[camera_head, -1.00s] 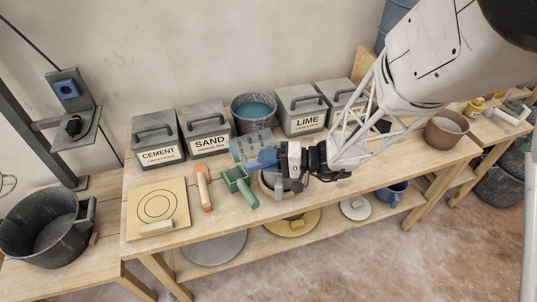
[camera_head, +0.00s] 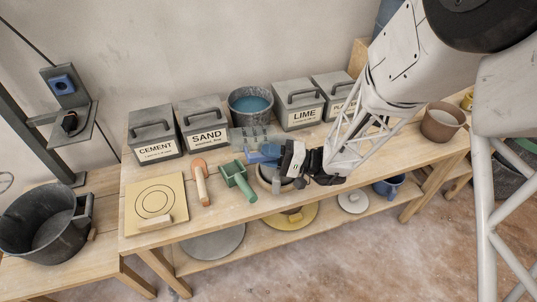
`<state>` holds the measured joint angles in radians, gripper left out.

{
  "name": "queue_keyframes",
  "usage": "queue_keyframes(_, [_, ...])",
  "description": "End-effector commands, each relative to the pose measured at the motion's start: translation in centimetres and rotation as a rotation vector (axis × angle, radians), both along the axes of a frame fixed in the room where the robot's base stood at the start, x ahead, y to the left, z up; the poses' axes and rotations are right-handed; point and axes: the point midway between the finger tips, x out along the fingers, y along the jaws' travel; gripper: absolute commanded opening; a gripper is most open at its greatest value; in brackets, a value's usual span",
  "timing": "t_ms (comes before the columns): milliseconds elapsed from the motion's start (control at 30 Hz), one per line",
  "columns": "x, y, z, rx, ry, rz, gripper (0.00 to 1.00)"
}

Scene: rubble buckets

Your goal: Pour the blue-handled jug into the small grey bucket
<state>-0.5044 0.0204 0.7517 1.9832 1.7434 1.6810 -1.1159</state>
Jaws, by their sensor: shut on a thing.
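The jug (camera_head: 246,137) is see-through with a blue handle (camera_head: 267,152). It lies tipped on its side above the table, its body pointing left. My gripper (camera_head: 282,158) is shut on the blue handle from the right. Below the jug and gripper stands a round, pale-rimmed vessel (camera_head: 264,184), partly hidden by my gripper; I cannot tell if it is the small grey bucket. A grey bucket (camera_head: 236,112) with blue liquid stands just behind the jug. I cannot make out any stream leaving the jug.
Lidded grey boxes marked cement (camera_head: 154,148), sand (camera_head: 206,136) and lime (camera_head: 303,114) line the back. A green scoop (camera_head: 238,178) and an orange-ended tool (camera_head: 200,180) lie left of the vessel. A big dark bucket (camera_head: 20,235) stands far left; a brown pot (camera_head: 440,127) stands right.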

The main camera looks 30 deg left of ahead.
Motion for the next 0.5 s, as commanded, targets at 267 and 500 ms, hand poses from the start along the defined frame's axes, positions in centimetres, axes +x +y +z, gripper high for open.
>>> queue_keyframes(267, [-0.10, 0.09, 0.12, -0.013, -0.013, 0.002, 0.00])
queue_keyframes(500, [-0.36, 0.32, 0.31, -0.052, -0.051, 0.007, 0.00])
